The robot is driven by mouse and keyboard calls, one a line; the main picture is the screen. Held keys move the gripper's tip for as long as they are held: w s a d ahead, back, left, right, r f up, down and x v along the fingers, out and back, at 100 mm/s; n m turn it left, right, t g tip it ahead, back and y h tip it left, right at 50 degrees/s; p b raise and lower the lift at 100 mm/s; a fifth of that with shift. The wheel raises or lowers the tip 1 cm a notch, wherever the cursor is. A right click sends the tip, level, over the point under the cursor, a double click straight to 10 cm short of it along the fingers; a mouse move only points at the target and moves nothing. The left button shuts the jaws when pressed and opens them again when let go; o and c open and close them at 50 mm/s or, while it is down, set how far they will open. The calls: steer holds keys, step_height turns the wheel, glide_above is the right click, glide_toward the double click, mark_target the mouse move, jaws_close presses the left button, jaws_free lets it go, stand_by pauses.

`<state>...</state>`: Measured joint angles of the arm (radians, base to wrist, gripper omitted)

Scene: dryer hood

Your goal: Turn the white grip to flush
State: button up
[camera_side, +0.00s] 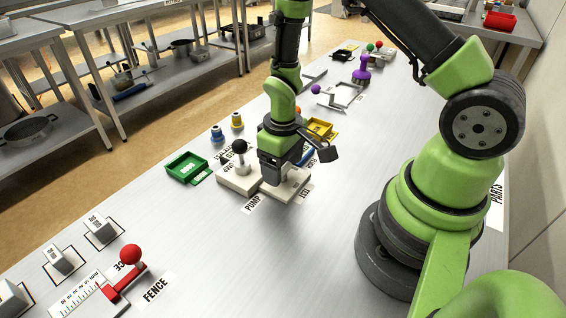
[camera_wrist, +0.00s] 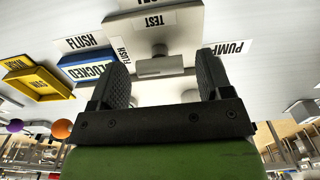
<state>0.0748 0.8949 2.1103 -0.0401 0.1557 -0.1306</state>
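The white grip (camera_wrist: 160,67) shows in the wrist view as a pale bar between my fingers, in front of a white base (camera_wrist: 145,30). My gripper (camera_wrist: 163,62) is open, with a gap visible on each side of the grip. In the side view, my gripper (camera_side: 283,178) is low over the white base (camera_side: 290,190) and hides the grip. I cannot tell whether the fingers touch it.
A black-knobbed lever (camera_side: 240,147) on a white block stands close at the left, by the PUMP label (camera_side: 254,204). A green tray (camera_side: 187,168) is further left. A yellow tray (camera_wrist: 38,83) and a blue LOCKED tray (camera_wrist: 88,69) lie near.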

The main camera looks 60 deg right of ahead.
step_height(320, 180, up, 10)
stand_by(0.6)
step_height(320, 180, up, 11)
steer(key=m+t, duration=0.2)
steer(key=t, duration=0.1)
glide_above(283, 168)
steer(key=s+a, duration=0.2)
steer(key=s, duration=0.1)
steer(key=s+a+r+m+t+y, duration=0.2)
steer(key=s+r+t, duration=0.2)
steer(key=s+r, duration=0.3)
steer(key=shift+s+a, duration=0.35)
steer(key=shift+s, duration=0.8)
